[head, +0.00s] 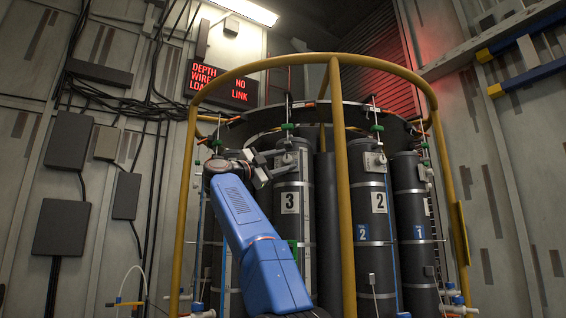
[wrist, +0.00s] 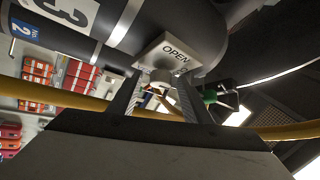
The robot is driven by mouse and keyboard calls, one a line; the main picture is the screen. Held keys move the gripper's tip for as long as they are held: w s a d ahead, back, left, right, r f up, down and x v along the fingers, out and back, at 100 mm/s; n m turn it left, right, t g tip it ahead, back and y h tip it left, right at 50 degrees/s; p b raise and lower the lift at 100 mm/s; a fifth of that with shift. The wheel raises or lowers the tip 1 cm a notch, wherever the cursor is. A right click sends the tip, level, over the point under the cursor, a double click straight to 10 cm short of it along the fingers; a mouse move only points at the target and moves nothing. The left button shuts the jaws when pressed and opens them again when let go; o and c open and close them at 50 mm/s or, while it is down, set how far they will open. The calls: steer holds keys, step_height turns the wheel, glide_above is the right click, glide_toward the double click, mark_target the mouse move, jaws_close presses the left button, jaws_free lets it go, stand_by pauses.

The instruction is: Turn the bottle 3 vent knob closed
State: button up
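Bottle 3 (head: 306,225) is a dark upright cylinder with a white "3" label, left of centre in the head view. Its grey vent block (wrist: 178,45) reads "OPEN" in the wrist view, where the bottle's dark body (wrist: 205,18) shows behind. The small pale vent knob (wrist: 160,76) sits just under that block, ahead of my gripper (wrist: 158,88). My gripper's fingers stand apart on either side of the knob; whether they touch it is hard to see. In the head view my gripper (head: 268,170) is at the top of bottle 3, partly hiding the vent.
A yellow guard frame (head: 338,150) with a front post stands right of my arm. Bottle 2 (head: 374,200) and bottle 1 (head: 408,190) stand to the right. A green valve fitting (wrist: 209,97) is close to the right finger.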

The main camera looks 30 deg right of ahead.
steer(key=v, duration=1.7)
steer(key=shift+a, duration=0.15)
steer(key=shift+f, duration=0.15)
